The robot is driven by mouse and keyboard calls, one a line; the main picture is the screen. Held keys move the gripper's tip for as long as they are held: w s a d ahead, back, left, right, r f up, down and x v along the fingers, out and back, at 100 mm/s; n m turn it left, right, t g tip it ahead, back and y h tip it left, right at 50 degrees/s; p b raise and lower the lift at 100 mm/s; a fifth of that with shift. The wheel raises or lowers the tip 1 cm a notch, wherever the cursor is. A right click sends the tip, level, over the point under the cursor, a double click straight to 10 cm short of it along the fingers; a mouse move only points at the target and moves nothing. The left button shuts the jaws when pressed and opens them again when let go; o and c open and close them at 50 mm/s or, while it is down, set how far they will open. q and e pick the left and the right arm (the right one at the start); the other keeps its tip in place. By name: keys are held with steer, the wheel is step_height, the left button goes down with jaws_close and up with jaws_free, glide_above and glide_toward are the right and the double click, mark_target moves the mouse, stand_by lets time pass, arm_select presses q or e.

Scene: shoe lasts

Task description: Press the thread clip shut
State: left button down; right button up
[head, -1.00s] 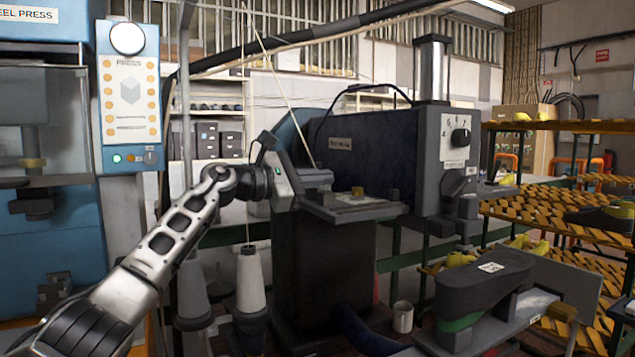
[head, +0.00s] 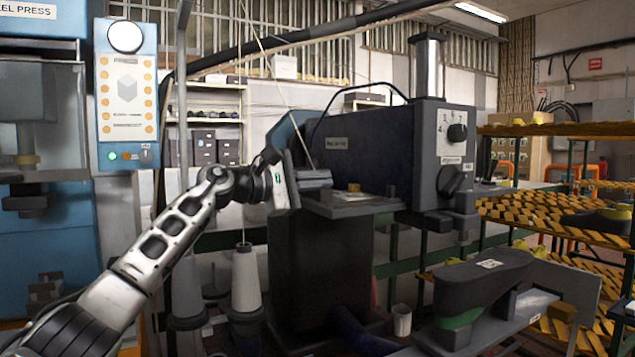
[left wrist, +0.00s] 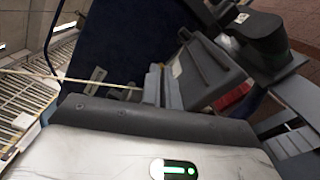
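The sewing-type machine (head: 372,150) is a dark blue box on a black pedestal, with a grey plate (head: 345,207) on its front. A small tan block (head: 353,187) sits on that plate; I cannot tell whether it is the thread clip. A pale thread (head: 287,105) runs down to my left gripper (head: 314,180), which is at the plate's left side, left of the block. The gripper's dark fingers lie close together, and their gap is unclear. My right gripper is not visible.
A blue press (head: 50,130) with a button panel (head: 127,95) stands at the left. Thread cones (head: 246,280) stand below my arm. A dark rounded form (head: 480,280) is at the lower right, before yellow-black striped racks (head: 555,205). A white cup (head: 402,320) is low between.

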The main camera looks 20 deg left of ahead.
arm_select(q)
steer(key=c, duration=1.7)
jaws_free()
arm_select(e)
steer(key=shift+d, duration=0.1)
